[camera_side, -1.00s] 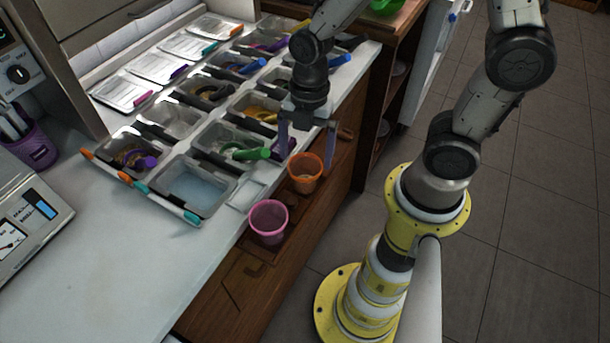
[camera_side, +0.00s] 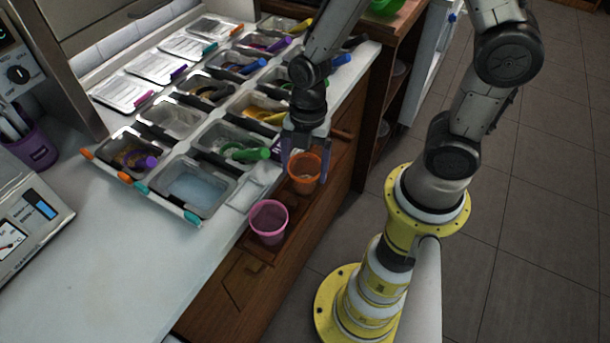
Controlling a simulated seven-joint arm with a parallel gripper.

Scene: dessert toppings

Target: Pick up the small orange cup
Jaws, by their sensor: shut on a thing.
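The small orange cup (camera_side: 304,175) stands upright near the counter's front edge, on the brown wooden ledge. My gripper (camera_side: 304,157) reaches down from above with one finger on each side of the cup's rim, and it is shut on the cup. The fingers cover parts of the rim at left and right. I cannot tell whether the cup is off the surface beneath it.
A pink cup (camera_side: 269,220) stands close by at the lower left. Topping trays with coloured-handled scoops, including a green handle (camera_side: 250,154), lie to the left. The white counter (camera_side: 120,250) is clear at the lower left. A purple container (camera_side: 32,148) stands at far left.

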